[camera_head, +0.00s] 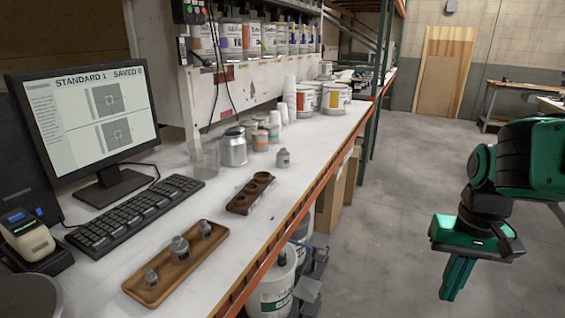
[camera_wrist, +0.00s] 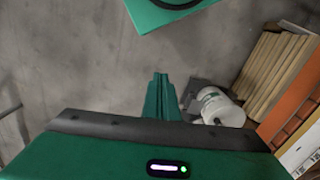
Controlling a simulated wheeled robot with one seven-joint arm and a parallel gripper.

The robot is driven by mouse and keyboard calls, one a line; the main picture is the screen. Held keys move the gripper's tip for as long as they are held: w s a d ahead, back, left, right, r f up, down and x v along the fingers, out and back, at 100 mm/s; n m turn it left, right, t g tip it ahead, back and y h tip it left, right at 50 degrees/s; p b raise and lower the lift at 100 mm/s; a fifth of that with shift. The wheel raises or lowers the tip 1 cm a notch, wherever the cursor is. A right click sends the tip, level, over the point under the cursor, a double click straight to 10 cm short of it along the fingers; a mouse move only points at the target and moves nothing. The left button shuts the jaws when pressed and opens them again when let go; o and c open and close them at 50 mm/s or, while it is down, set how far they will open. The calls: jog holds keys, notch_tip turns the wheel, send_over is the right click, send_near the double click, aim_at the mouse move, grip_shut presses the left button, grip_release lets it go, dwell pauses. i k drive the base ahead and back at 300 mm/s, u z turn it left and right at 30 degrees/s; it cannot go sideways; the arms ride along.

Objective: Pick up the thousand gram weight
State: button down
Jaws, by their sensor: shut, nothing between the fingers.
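Several grey metal weights stand on the white bench. A wooden tray (camera_head: 150,294) at the near end holds a large weight (camera_head: 180,249) between two smaller weights (camera_head: 151,277) (camera_head: 205,229). Another grey weight (camera_head: 283,157) stands alone farther back, beyond a dark wooden block with round holes (camera_head: 240,203). I cannot read which one is the thousand gram weight. My green gripper (camera_head: 452,292) hangs over the open floor to the right, well apart from the bench. Its fingers are shut and empty, also in the wrist view (camera_wrist: 160,78), where no weight shows.
A monitor (camera_head: 90,105), keyboard (camera_head: 135,213) and label printer (camera_head: 27,235) occupy the bench's left side. Cans, cups and a silver canister (camera_head: 233,150) stand farther back, below a paint shelf. Buckets (camera_head: 272,288) stand under the bench's orange edge. The floor around my gripper is clear.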

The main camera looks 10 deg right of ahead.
aim_at(282, 157)
jog(key=z, duration=1.85)
jog(key=k, duration=0.85)
jog(key=u, duration=1.3)
jog(key=i, duration=1.05)
jog(key=z, duration=0.05)
